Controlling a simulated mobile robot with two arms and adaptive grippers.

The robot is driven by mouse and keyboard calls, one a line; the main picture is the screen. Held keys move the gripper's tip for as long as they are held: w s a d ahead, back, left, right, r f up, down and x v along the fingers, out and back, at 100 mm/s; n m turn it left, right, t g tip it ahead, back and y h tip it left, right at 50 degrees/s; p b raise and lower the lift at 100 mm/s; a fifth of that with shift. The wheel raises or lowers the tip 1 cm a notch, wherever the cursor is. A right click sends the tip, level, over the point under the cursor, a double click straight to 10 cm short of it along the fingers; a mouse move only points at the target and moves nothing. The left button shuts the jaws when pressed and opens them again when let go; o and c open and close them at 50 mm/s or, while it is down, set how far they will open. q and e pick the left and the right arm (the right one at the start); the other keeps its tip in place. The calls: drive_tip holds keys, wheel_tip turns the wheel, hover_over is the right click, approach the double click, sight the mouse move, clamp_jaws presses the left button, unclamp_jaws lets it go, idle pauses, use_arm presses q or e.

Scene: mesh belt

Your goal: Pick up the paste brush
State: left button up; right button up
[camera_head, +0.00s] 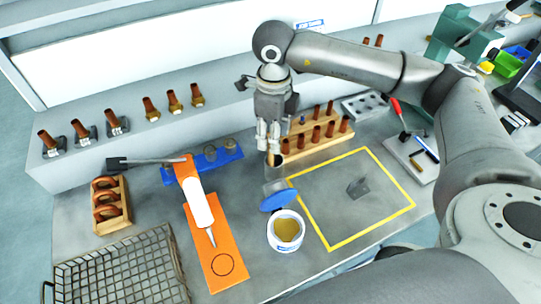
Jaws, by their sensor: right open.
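My right gripper (268,146) points down above the grey bench, open, behind the tub. My left gripper is not in view.
A wooden rack (318,144) of copper pieces stands close right of the gripper. A white nozzle bottle (199,207) lies on an orange mat (233,268). A wire basket (120,275) is at front left. A yellow-outlined square (398,213) holds a grey bracket (358,187).

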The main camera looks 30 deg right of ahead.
sight(271, 154)
drive_tip(key=shift+f, duration=0.95)
drive_tip(key=f+p, duration=0.2)
drive_tip(key=f, duration=0.1)
drive_tip(key=f+p, duration=0.1)
drive_tip(key=shift+w+a+f, duration=0.15)
drive_tip(key=shift+a+f, duration=0.05)
drive_tip(key=shift+a, duration=0.05)
drive_tip(key=shift+f, duration=0.55)
clamp_jaws()
